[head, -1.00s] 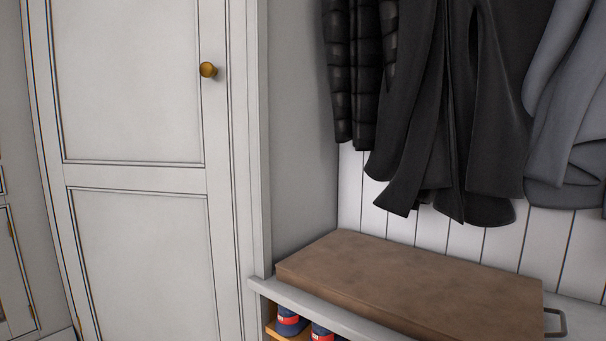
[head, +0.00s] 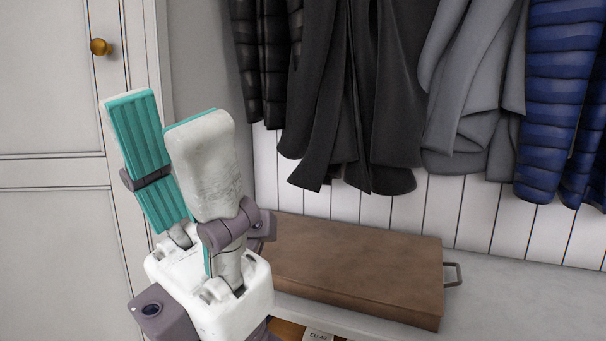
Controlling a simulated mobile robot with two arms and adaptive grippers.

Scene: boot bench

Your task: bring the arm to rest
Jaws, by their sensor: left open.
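My left gripper (head: 163,108) is raised in the left half of the head view, its fingers pointing up. The two fingers have teal ribbed pads and stand apart, with nothing between them. My right gripper is not in view.
The cushion lies on a grey bench top (head: 510,300), bare to the right. A dark handle (head: 453,273) shows at the cushion's right end. Dark coats (head: 350,100), a grey coat (head: 475,90) and a blue jacket (head: 562,90) hang above. The cabinet door has a brass knob (head: 100,47).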

